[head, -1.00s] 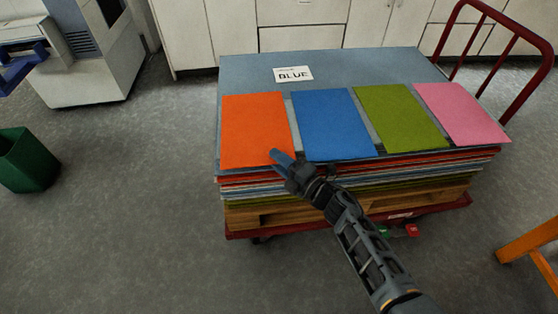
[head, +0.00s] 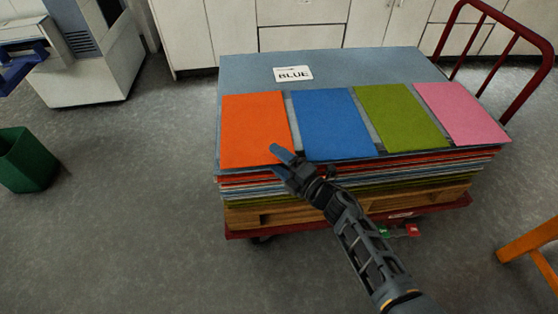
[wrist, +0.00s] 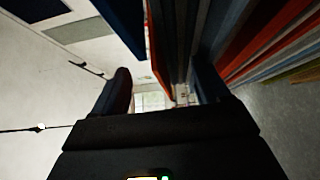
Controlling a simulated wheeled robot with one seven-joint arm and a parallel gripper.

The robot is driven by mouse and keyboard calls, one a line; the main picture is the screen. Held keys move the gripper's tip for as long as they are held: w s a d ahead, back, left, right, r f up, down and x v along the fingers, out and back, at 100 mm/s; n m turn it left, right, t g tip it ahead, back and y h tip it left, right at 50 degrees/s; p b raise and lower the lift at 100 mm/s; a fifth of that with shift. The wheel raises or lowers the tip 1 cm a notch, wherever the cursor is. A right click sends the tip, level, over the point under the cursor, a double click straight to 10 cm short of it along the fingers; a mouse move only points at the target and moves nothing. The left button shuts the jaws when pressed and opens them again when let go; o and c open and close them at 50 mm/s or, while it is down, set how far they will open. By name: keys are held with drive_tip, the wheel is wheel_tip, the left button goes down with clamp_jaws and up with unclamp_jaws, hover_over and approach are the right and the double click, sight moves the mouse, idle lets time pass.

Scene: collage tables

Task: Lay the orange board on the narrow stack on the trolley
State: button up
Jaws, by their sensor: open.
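The orange board (head: 254,128) lies flat at the left end of a row of coloured boards on top of the layered stack (head: 340,66). The stack rests on a wooden pallet on the red trolley (head: 240,234); I see no second, narrower stack. My gripper (head: 276,160) is open at the front right corner of the orange board. In the wrist view, an orange edge (wrist: 160,55) shows between my two fingers (wrist: 162,88), with the stack's layers to the right. I cannot tell whether either finger touches the board.
The blue board (head: 334,124), green board (head: 401,117) and pink board (head: 463,113) lie to the right. A card reading BLUE (head: 293,74) lies behind them. The trolley handle (head: 508,40) rises at right. A green bin (head: 26,160) stands left; the floor between is clear.

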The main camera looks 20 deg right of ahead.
drive_tip(key=s+a+p, duration=0.2)
drive_tip(key=s, duration=0.6)
drive_tip(key=shift+s+a, duration=0.25)
drive_tip(key=shift+a, duration=0.1)
drive_tip(key=s+r+p, duration=0.2)
drive_tip(key=r+p, duration=0.1)
drive_tip(key=s+a+r+p, duration=0.1)
drive_tip(key=r+p, duration=0.1)
idle(0.5)
idle(0.4)
